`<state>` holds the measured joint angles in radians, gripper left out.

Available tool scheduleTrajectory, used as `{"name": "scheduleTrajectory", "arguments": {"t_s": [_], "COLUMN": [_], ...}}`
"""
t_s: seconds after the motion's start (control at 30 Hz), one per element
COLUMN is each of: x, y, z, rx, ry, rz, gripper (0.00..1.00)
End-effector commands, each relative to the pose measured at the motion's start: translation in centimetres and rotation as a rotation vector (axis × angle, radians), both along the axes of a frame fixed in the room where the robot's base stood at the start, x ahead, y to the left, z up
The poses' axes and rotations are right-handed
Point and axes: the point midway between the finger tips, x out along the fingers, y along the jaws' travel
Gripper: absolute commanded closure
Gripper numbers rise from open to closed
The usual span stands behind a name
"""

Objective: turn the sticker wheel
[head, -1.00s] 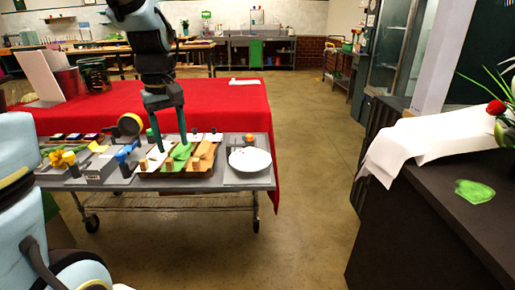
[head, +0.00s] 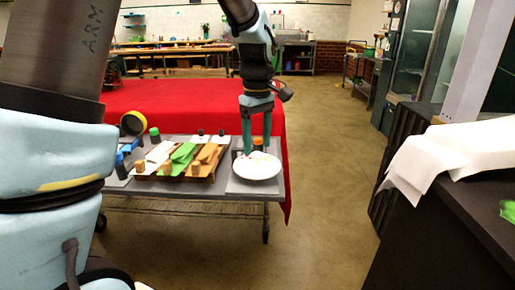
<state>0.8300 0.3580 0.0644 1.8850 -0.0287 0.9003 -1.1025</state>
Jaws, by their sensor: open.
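A white round disc (head: 257,170), which looks like the sticker wheel, lies on a grey plate (head: 240,187) at the right end of the cart. Small coloured marks show near its far edge. My gripper (head: 257,150) points down over the far part of the disc, its two fingers open and apart. An orange-topped piece (head: 258,142) shows between the fingers, seemingly behind the disc. I cannot tell whether the fingertips touch the disc.
Left of the disc, a brown tray (head: 200,178) holds white, green and orange pieces. A yellow roll (head: 133,122) and a green-capped bottle (head: 155,135) stand behind it. A dark counter with white cloth (head: 445,155) is at right. Open floor lies between.

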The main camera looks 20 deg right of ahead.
Motion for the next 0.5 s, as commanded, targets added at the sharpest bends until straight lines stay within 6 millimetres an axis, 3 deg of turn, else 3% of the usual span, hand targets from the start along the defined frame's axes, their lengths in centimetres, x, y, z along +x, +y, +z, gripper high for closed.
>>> {"name": "scheduleTrajectory", "arguments": {"t_s": [0.2, 0.5], "x": [0.0, 0.0], "y": [0.0, 0.0], "z": [-2.1, -2.5], "rx": [0.000, -0.001], "ry": [0.000, 0.000], "rz": [0.000, -0.001], "gripper": [0.33, 0.33]}}
